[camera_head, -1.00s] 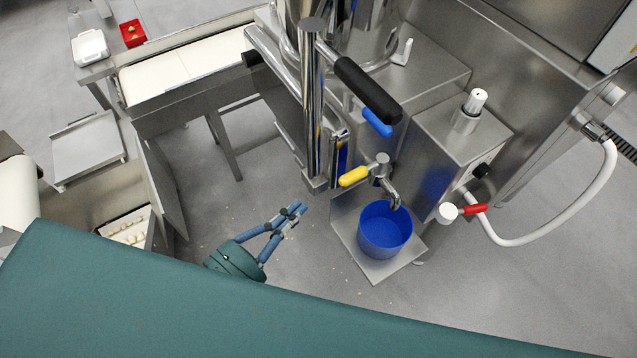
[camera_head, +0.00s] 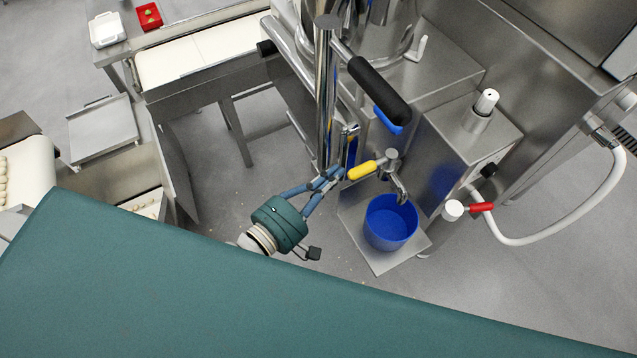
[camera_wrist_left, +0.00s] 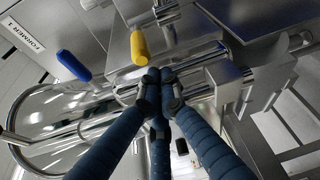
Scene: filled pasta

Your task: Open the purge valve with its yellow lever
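The purge valve (camera_head: 390,162) is a metal tap on the machine's front, with a spout and a yellow lever (camera_head: 362,171) sticking out to the left. A blue bucket (camera_head: 390,228) stands below the spout. My left gripper (camera_head: 326,180) has its fingertips drawn together and empty, just left of the lever's free end. In the left wrist view the yellow lever (camera_wrist_left: 140,48) is just above the fingertips (camera_wrist_left: 160,80). Whether they touch it I cannot tell. My right gripper is not in view.
A shiny vertical column (camera_head: 325,100) stands just behind my left gripper. A black-gripped handle (camera_head: 380,92) and a blue lever (camera_head: 388,122) are above the valve. A red-handled valve (camera_head: 481,207) with a white hose is at the right. The bucket stands on a metal shelf (camera_head: 385,263).

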